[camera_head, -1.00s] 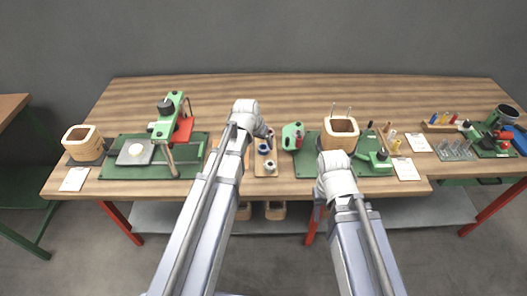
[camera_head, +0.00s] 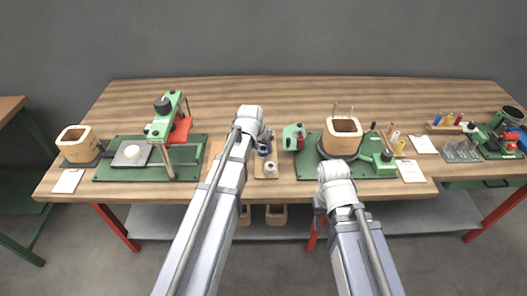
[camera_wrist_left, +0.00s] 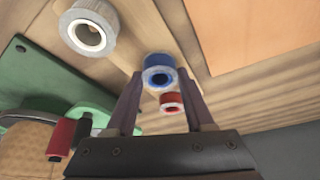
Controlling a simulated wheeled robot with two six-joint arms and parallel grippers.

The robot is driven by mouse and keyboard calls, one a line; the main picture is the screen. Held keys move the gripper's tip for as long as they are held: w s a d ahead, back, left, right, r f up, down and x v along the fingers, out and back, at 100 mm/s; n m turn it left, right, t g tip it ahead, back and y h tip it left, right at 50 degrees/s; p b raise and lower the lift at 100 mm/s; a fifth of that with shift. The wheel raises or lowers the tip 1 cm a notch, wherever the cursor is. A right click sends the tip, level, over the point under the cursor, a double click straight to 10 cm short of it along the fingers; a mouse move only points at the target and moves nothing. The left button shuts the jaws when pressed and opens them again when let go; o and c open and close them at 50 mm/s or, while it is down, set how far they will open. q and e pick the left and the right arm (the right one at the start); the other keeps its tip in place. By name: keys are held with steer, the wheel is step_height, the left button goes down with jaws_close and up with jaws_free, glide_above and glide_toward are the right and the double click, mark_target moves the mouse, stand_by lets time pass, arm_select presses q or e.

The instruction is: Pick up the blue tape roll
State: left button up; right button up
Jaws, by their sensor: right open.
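The blue tape roll (camera_head: 263,150) stands on a small wooden board near the front middle of the bench. In the left wrist view the blue roll (camera_wrist_left: 160,72) shows between the fingertips of my left gripper (camera_wrist_left: 160,78), with visible gaps at its sides. The left gripper is open and holds nothing; whether its tips are down at the roll's height I cannot tell. A red roll (camera_wrist_left: 171,103) and a larger whitish roll (camera_wrist_left: 89,30) are beside the blue one. My right gripper (camera_head: 319,207) is open near the bench's front edge, mostly hidden by its wrist.
A green mat (camera_head: 310,165) with a wooden coil form (camera_head: 342,138) lies further right. A green press (camera_head: 165,117) stands on the left mat. The back of the wooden bench (camera_head: 300,95) is clear.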

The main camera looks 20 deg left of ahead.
arm_select(q)
jaws_close()
steer(key=shift+r, duration=0.15)
step_height(320, 180, up, 10)
steer(key=p, duration=1)
